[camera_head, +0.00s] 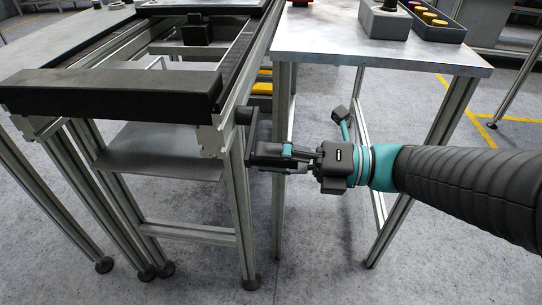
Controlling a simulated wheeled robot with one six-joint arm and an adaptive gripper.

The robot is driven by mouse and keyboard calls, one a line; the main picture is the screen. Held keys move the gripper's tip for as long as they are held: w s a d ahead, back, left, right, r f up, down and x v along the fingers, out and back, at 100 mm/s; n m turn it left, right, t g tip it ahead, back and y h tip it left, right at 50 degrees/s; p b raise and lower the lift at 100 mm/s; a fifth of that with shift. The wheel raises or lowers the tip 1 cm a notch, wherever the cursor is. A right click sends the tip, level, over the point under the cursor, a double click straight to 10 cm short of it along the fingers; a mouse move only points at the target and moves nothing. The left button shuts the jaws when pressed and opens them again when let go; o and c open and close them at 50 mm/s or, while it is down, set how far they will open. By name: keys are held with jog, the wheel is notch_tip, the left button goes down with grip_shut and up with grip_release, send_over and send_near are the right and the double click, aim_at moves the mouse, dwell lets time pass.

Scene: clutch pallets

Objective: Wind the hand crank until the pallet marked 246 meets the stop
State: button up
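The hand crank (246,117) is a dark part at the right front corner of the conveyor frame, with a dark arm running down from it. My gripper (262,157) reaches in from the right, with its fingers at the lower end of the crank. The fingers overlap the dark crank parts, so I cannot tell whether they are closed on it. A dark flat pallet-like plate (203,5) lies across the rails at the top edge, cut off. No number 246 is readable. A black block (197,30) stands between the rails just in front of it, possibly the stop.
A black beam (110,94) crosses the conveyor's front end. A metal table (345,45) stands to the right, carrying a grey button box (385,22) and a bin (438,30) of coloured pieces. Aluminium legs stand close around my gripper. Floor at the front right is clear.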

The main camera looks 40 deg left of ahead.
jog(key=v, duration=1.2)
dwell(0.6)
